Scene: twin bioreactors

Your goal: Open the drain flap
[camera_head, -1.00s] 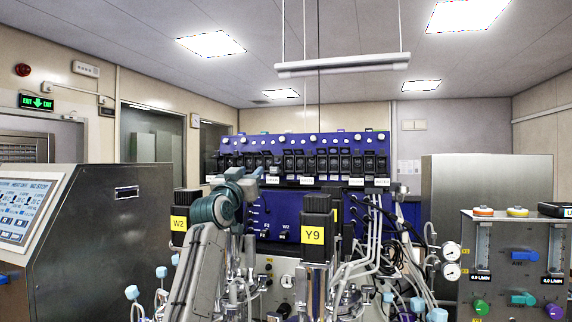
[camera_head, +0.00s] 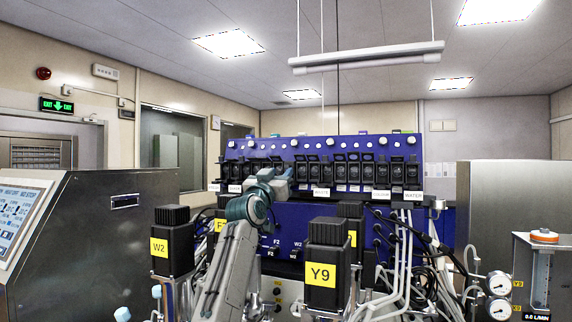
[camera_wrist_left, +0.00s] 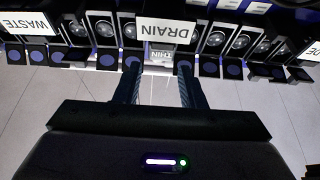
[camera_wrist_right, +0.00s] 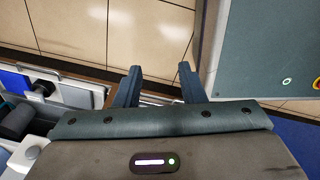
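In the left wrist view, a white DRAIN label (camera_wrist_left: 172,30) shows upside down on the row of black flaps. A small pale-labelled piece (camera_wrist_left: 161,56) lies below it, between my finger lines; whether the flap there is open is unclear. My left gripper (camera_wrist_left: 158,72) is open, with its two fingers apart and pointing at this spot, nothing held. Contact cannot be told. In the head view, my left gripper (camera_head: 279,184) is small in front of the blue panel (camera_head: 330,148) and covers part of the label row. My right gripper (camera_wrist_right: 158,70) is open and empty, outside the head view.
Black motor tops marked W2 (camera_head: 172,240) and Y9 (camera_head: 328,262) stand close by my left arm, with tubes (camera_head: 400,265) at right. A steel console (camera_head: 100,240) is at left. A grey cabinet (camera_wrist_right: 265,50) is near my right gripper.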

